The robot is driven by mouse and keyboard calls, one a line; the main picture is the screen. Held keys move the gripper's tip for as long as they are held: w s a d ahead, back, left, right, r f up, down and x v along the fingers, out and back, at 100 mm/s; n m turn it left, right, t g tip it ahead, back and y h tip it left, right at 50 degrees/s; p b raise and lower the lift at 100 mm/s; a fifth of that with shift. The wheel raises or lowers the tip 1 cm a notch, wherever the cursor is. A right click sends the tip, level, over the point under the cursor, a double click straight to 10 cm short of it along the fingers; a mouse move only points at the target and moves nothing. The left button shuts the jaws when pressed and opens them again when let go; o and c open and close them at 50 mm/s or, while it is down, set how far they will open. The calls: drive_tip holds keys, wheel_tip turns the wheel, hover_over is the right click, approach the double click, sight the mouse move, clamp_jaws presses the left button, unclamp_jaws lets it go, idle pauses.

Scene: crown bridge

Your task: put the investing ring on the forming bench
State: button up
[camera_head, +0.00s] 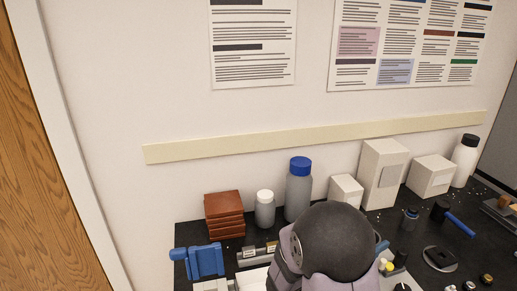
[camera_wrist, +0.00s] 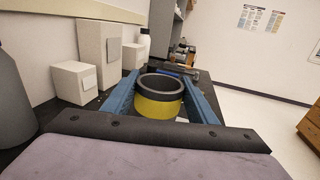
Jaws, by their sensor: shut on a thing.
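The investing ring (camera_wrist: 160,106), a short yellow cylinder with a dark grey rim and an open top, shows in the wrist view. My gripper (camera_wrist: 160,84) is shut on it, with a blue finger on each side. The ring looks upright. The ring cannot be made out in the head view, where my own arm covers part of the scene. A black worktop (camera_head: 437,222) runs along the wall; I cannot tell which part of it is the forming bench. What lies directly under the ring is mostly hidden.
White boxes (camera_head: 383,174), a blue-capped bottle (camera_head: 299,192), a white-capped bottle (camera_head: 265,210) and a brown stack (camera_head: 224,215) stand along the wall. A blue-handled tool (camera_head: 460,225) and several small items lie at right. A blue holder (camera_head: 206,260) stands at the left end.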

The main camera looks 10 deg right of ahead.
wheel_tip(320, 180, up, 9)
drive_tip(key=p, duration=0.8)
drive_tip(key=shift+r+p, duration=0.2)
drive_tip(key=shift+p, duration=0.1)
drive_tip(key=w+d+f+m+g+b, duration=0.2)
drive_tip(key=w+d+f+g+b, duration=0.4)
drive_tip(key=d+b, duration=0.55)
drive_tip(key=w+d+f+m+g+b, duration=0.1)
drive_tip(key=w+d+f+m+b, duration=0.2)
drive_tip(key=d+f+b, duration=0.6)
drive_tip(key=shift+d+f+b, duration=0.15)
drive_tip(key=shift+d+f, duration=0.25)
drive_tip(key=shift+f, duration=0.95)
drive_tip(key=shift+d+f+b, duration=0.1)
drive_tip(key=shift+d+f, duration=0.35)
drive_tip(key=shift+f, duration=0.85)
drive_tip(key=shift+d+f+b, duration=0.15)
drive_tip(key=shift+d+f, duration=0.25)
drive_tip(key=shift+f, duration=0.95)
drive_tip(key=shift+f, duration=0.1)
